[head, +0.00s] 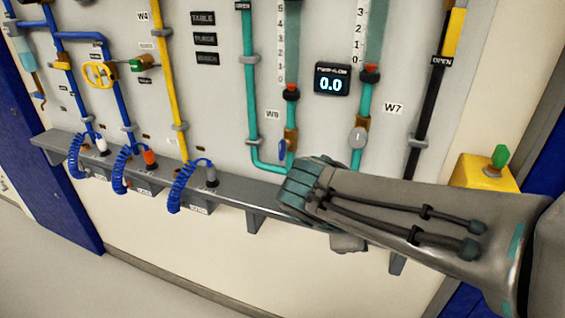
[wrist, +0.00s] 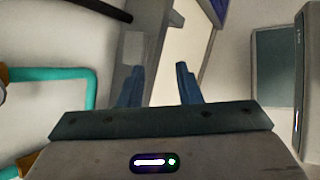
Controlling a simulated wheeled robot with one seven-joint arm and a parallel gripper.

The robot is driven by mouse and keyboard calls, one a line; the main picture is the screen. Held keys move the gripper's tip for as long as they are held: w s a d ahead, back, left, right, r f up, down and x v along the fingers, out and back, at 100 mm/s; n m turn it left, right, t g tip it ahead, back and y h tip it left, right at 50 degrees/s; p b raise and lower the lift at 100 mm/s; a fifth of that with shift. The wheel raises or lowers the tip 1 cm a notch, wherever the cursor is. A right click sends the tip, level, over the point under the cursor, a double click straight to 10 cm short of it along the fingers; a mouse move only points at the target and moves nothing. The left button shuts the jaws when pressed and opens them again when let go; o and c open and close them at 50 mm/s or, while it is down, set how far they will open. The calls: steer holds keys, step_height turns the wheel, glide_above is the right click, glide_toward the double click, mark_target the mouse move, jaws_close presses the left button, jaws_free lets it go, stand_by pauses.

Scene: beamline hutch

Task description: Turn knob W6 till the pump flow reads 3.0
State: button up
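Knob W6 (head: 283,149) looks like a small blue knob on a brass valve, low on a teal flow tube; the W6 label (head: 272,114) is just left of the tube. The pump flow display (head: 332,79) reads 0.0. In the head view my arm crosses the lower right, and its teal-grey end lies just below the knob; the fingers are hidden there. In the wrist view my gripper (wrist: 160,85) has two blue fingers apart with nothing between them. I cannot pick out knob W6 in the wrist view.
A silver knob (head: 358,138) sits by the W7 label (head: 393,108). A grey ledge (head: 236,192) with blue coiled hoses runs below the panel. A yellow box with a green knob (head: 500,157) stands at right. A teal pipe (wrist: 92,90) bends at left in the wrist view.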

steer(key=w+a+r+n+t+h+b, duration=0.1)
steer(key=w+a+n+t+b, duration=0.45)
steer(key=a+n, duration=0.3)
steer(key=n+t+y+b, duration=0.1)
steer(key=n+t+b, duration=0.2)
steer(key=n+t, duration=0.35)
glide_toward(280, 148)
steer(key=b+x, duration=0.1)
steer(key=x, duration=1)
steer(key=shift+c, duration=0.3)
steer(key=shift+s, duration=0.1)
jaws_close()
